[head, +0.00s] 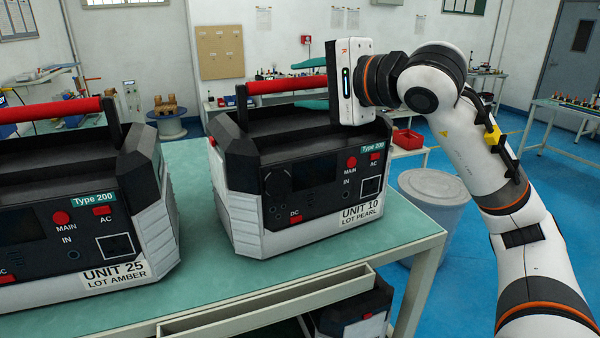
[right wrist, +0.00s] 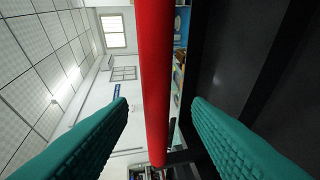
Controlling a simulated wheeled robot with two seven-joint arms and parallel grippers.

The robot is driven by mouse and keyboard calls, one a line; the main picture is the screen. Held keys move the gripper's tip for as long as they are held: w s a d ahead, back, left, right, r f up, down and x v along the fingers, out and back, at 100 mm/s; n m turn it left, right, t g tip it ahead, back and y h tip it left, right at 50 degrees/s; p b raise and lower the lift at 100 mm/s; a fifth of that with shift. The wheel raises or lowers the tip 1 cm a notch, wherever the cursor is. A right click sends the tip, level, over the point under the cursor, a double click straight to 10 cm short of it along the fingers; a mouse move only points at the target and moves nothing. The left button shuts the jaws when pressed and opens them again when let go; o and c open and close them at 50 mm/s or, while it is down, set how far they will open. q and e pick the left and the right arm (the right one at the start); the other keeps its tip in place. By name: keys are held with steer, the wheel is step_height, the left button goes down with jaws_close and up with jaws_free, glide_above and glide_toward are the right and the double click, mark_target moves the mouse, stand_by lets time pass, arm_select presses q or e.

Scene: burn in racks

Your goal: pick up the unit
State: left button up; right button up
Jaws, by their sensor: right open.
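The unit labelled UNIT 10, LOT PEARL (head: 310,190) is a black and white box with a red bar handle (head: 285,85) on top. It stands upright on the green bench top. My right gripper (head: 333,82) is at the right end of that handle, its body upright above the unit's top. In the right wrist view the red handle (right wrist: 154,70) runs between the two teal finger pads of my right gripper (right wrist: 160,103). The pads are apart, with a gap showing on each side of the handle. My left gripper is not in view.
A similar unit, UNIT 25, LOT AMBER (head: 70,225), stands to the left on the same green bench (head: 290,278). Another dark unit (head: 355,315) sits on a lower level. A grey lidded bin (head: 437,215) stands right of the bench.

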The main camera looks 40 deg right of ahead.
mark_target(298, 80)
steer(key=shift+w+a+r+p, duration=0.1)
steer(key=shift+w+a+p, duration=0.05)
steer(key=shift+w+p, duration=0.4)
steer(key=shift+w+a+p, duration=0.15)
steer(key=shift+w+p, duration=0.25)
steer(key=shift+w, duration=0.1)
steer(key=shift+p+x, duration=0.5)
steer(key=shift+x, duration=0.65)
steer(key=shift+w+f, duration=0.3)
steer(key=shift+w, duration=0.05)
steer(key=shift+s, duration=0.1)
steer(key=shift+c, duration=0.6)
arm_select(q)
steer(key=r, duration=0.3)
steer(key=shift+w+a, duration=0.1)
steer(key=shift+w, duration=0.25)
arm_select(e)
jaws_close()
steer(key=shift+s+r, duration=0.1)
steer(key=shift+r, duration=0.3)
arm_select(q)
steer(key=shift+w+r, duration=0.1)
arm_select(e)
steer(key=shift+f, duration=0.1)
